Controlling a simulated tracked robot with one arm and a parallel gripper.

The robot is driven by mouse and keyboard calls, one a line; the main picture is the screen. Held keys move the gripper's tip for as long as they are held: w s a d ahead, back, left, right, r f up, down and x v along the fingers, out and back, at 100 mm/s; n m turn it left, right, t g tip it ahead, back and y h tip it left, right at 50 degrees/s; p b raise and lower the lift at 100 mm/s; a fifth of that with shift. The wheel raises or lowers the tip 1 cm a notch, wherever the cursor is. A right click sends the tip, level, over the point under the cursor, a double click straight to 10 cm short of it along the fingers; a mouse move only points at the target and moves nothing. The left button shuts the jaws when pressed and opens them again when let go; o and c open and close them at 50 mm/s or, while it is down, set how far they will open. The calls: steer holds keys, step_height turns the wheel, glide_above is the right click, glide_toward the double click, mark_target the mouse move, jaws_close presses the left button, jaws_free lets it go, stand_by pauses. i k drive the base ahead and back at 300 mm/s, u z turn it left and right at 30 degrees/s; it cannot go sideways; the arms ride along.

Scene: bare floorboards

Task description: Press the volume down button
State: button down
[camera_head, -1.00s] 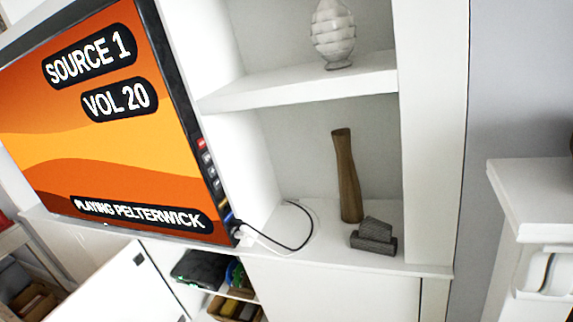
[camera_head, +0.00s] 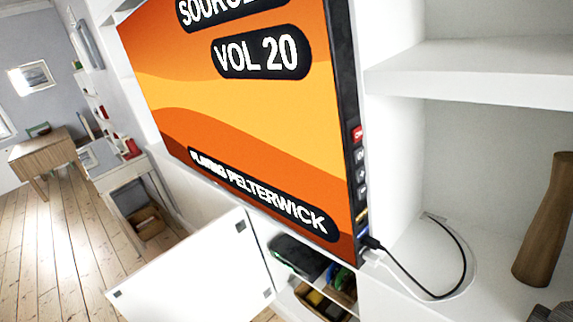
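A television (camera_head: 240,110) hangs tilted in the picture, its orange screen reading "VOL 20" and "PLAYING PELTERWICK"; the top label is cut off. A column of small buttons runs down its right side edge: a red one (camera_head: 357,133) on top and several dark ones (camera_head: 361,175) below. The marks on the dark buttons are too small to read, so I cannot tell which is volume down. My gripper is not in view.
A black cable (camera_head: 440,297) and a white one leave the television's lower right side. White shelves (camera_head: 480,75) with a brown vase (camera_head: 545,220) stand right. An open white cabinet door (camera_head: 195,275) sticks out below. Floorboards (camera_head: 60,240) are clear at left.

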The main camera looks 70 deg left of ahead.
mark_target(363, 191)
steer(key=u, duration=1.1)
steer(key=i, duration=0.55)
steer(key=z, duration=0.05)
steer(key=k, duration=0.55)
steer(key=u, duration=0.05)
